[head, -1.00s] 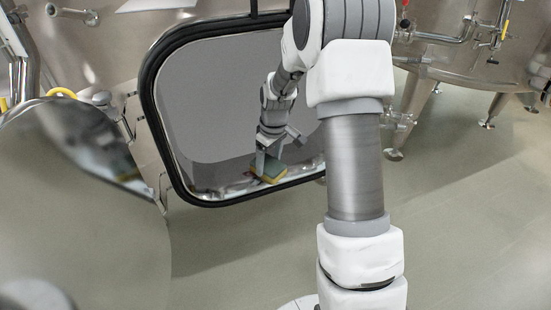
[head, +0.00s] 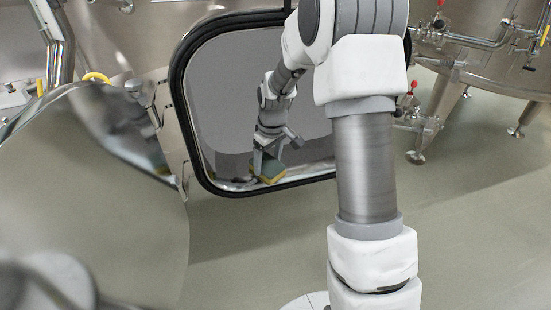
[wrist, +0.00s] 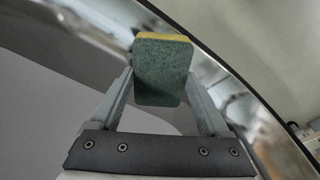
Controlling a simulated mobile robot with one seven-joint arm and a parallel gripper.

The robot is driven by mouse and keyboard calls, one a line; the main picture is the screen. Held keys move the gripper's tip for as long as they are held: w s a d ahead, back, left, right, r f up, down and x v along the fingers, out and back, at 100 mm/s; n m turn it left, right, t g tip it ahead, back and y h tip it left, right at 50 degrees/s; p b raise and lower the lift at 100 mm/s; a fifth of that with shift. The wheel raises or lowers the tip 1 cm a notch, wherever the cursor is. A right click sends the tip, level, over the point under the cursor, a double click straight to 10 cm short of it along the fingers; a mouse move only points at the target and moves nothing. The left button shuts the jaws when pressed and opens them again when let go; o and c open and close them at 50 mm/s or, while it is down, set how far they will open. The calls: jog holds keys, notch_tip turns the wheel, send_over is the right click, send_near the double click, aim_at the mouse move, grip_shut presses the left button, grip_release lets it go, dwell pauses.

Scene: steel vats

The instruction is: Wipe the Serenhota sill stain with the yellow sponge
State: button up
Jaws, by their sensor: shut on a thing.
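The sponge (head: 268,170) has a green scouring face and a yellow side. It is between the fingers of my gripper (head: 264,164), which is shut on it. In the head view it is at the lower rim of the open vat hatch, over the shiny steel sill (head: 315,166). In the wrist view the green face of the sponge (wrist: 162,72) faces the camera, with a thin yellow edge at its far side. I cannot tell whether the sponge touches the sill. I cannot make out a stain; the sponge and gripper hide part of the sill.
A black seal (head: 240,191) frames the hatch. A large round steel door (head: 90,190) stands open at left. Another vat (head: 480,50) with pipes, valves and legs stands at right. The floor (head: 240,250) below the hatch is clear.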

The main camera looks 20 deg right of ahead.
jog(key=shift+a, duration=0.35)
jog(key=shift+w, duration=0.2)
jog(key=shift+s+d+f, duration=0.1)
jog(key=shift+d+f, duration=0.05)
jog(key=shift+d, duration=0.9)
jog(key=shift+d+f, duration=0.1)
jog(key=shift+d, duration=0.95)
jog(key=shift+d+p, duration=0.5)
jog(key=shift+d, duration=1.45)
jog(key=shift+d+r+p, duration=0.2)
jog(key=shift+d+p, duration=0.15)
jog(key=shift+d, duration=1.2)
jog(key=shift+d+r+p, duration=0.2)
jog(key=shift+d+p, duration=0.15)
jog(key=shift+d, duration=1.2)
jog(key=shift+d+f, duration=0.1)
jog(key=shift+d, duration=0.15)
jog(key=shift+f, duration=0.15)
jog(key=shift+a, duration=0.15)
